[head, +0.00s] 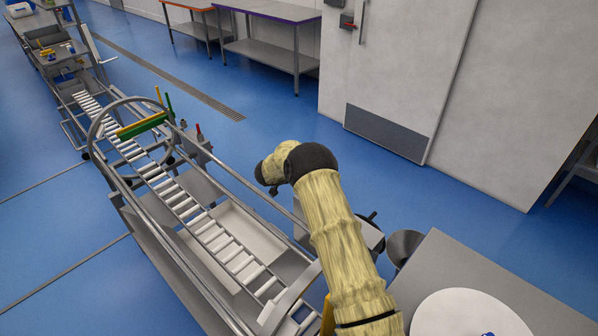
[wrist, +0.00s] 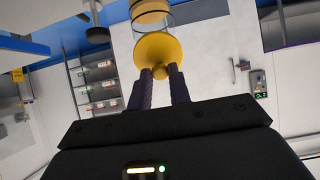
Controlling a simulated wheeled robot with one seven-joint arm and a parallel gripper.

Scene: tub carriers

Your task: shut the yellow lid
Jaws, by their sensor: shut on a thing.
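In the wrist view, the yellow lid (wrist: 159,48) is a round disc with a small knob on its near side. My gripper (wrist: 159,71) is shut on that knob, one dark finger on each side. Just beyond the lid is a clear-walled round container (wrist: 183,13) with a yellow round part (wrist: 150,14) in or behind it. I cannot tell whether the lid touches the container. In the head view my arm hides the gripper, and I cannot make out the lid there.
In the head view, a roller conveyor (head: 186,205) with metal rails runs along the left. A grey table (head: 445,262) with a white round plate (head: 450,312) stands at the lower right. Blue floor (head: 270,128) lies open beyond my arm, before a white door (head: 405,70).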

